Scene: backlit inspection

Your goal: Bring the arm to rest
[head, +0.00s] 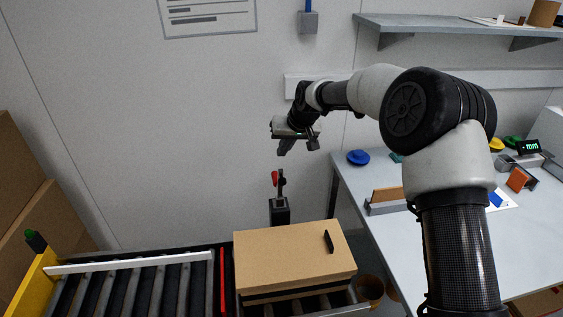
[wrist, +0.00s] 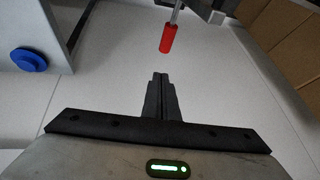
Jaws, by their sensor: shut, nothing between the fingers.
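My gripper (head: 281,150) hangs in the air in the head view, in front of the white wall and up and to the left of the worktable. Its fingers point down. In the wrist view my gripper (wrist: 160,76) shows its two dark fingers together, with nothing between them. My arm reaches in from the right of the head view, bent at its elbow. The gripper touches nothing that I can see.
A red-handled clamp (head: 275,179) stands below my gripper; its red handle (wrist: 167,38) shows in the wrist view. A cardboard box (head: 285,255) sits on the roller conveyor (head: 130,285). The worktable (head: 460,250) at right holds several small items. A shelf (head: 450,28) is above.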

